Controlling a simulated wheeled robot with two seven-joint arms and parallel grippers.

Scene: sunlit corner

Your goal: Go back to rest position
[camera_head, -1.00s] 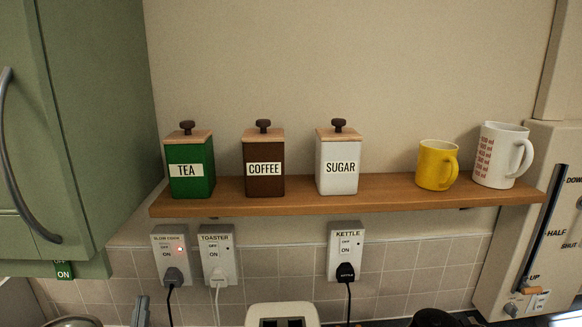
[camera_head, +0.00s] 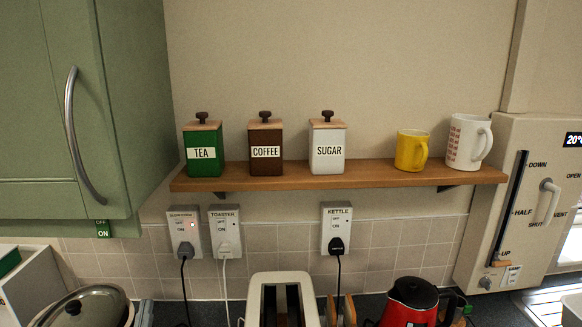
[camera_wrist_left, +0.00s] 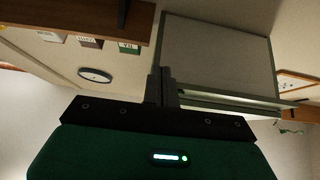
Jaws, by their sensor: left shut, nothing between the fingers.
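My left gripper (camera_wrist_left: 162,88) shows in the left wrist view with its two dark fingers together, shut and empty. It points up toward the wall shelf and the green cabinet, touching neither. In the head view only a small grey tip (camera_head: 145,313), which looks like my left gripper, shows at the bottom left, beside the lidded pot. The rest of the left arm is out of the picture there. My right gripper is in neither view.
A wooden shelf (camera_head: 240,182) holds tea, coffee and sugar tins and two mugs. A green cabinet (camera_head: 130,120) hangs at left. Below stand a lidded pot (camera_head: 90,305), a toaster (camera_head: 256,290) and a red kettle (camera_head: 405,305). A panel with a lever (camera_head: 500,190) is at right.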

